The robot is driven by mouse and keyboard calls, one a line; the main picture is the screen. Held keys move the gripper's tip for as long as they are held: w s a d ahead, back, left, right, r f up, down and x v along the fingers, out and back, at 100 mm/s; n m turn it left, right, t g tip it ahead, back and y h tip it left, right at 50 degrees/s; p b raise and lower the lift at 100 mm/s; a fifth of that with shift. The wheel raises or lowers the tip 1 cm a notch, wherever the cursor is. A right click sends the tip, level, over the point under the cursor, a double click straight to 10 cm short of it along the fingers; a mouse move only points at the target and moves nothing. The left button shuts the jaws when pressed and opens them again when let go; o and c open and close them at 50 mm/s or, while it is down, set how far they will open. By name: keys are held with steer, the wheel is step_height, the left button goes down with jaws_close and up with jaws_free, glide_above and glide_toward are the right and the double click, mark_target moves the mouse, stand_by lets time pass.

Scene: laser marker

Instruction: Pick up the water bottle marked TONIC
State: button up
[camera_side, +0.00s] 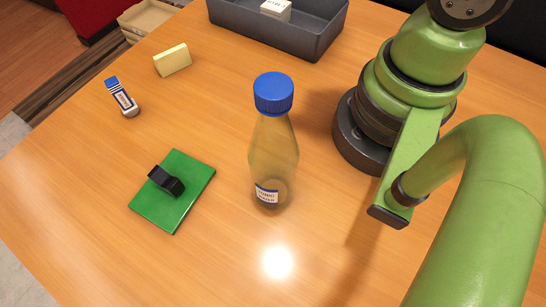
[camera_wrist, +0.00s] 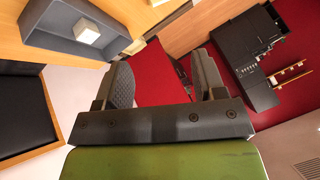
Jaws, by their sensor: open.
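A clear bottle with a blue cap (camera_side: 272,145) stands upright on the wooden table in the side view. It has a small white label low on its front; the print is too small to read surely, though it resembles TONIC. My gripper (camera_wrist: 158,85) shows in the wrist view with its two dark fingers spread wide apart and nothing between them. It points away from the bottle, toward a red surface beyond the table. The bottle is not in the wrist view, and my gripper's fingers are not in the side view.
A green board with a black block (camera_side: 166,181) lies left of the bottle. A grey tray (camera_side: 318,45) holding a white box (camera_side: 276,9) stands behind. The table front is clear.

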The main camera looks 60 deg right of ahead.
steer(key=a+n+g, duration=0.1)
steer(key=a+g, duration=0.5)
steer(key=a, duration=0.3)
steer(key=n+g+h, duration=0.1)
steer(key=g+h, duration=0.1)
steer(key=g, duration=0.1)
glide_above(272, 85)
steer(key=w+d, duration=0.1)
step_height(272, 85, down, 4)
steer(key=shift+r, duration=0.25)
steer(key=f, duration=0.4)
steer(key=shift+s, duration=0.3)
steer(key=shift+s+a+f, duration=0.15)
steer(key=shift+f, duration=0.75)
steer(key=shift+s+a+f, duration=0.1)
steer(key=shift+a+f, duration=0.05)
steer(key=shift+f, duration=0.7)
steer(key=shift+s+a+f, duration=0.15)
steer(key=shift+f, duration=0.75)
jaws_close()
